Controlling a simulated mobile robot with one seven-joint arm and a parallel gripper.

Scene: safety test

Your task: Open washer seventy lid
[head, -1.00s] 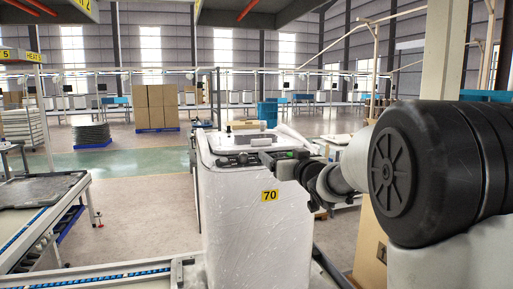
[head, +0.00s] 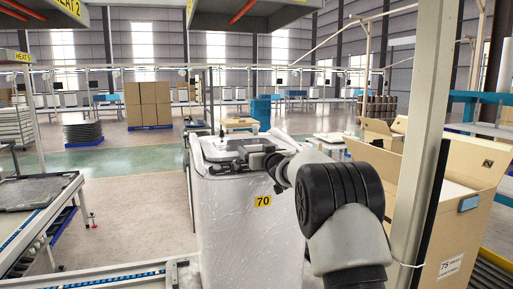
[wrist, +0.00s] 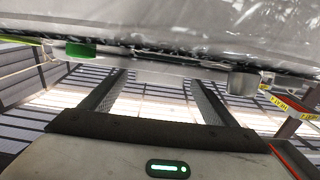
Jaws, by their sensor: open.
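The washer (head: 245,235) stands upright in the middle of the head view, wrapped in clear plastic, with a yellow 70 tag (head: 263,201) on its side. Its lid (head: 216,150) is on top; I cannot tell whether it is raised at all. My gripper (head: 248,157) is at the washer's top edge, partly hidden by its own dark parts. In the wrist view my gripper (wrist: 155,92) is open, with two dark fingers apart and nothing seen between them. The washer's plastic-wrapped surface (wrist: 200,25) crosses the top of that view, close to the fingertips; contact is unclear.
An open cardboard box (head: 455,215) marked 75 stands on the right behind a pale post (head: 418,130). A roller conveyor (head: 40,235) with a dark tray is on the left. Stacked boxes (head: 147,104) stand behind. Floor left of the washer is clear.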

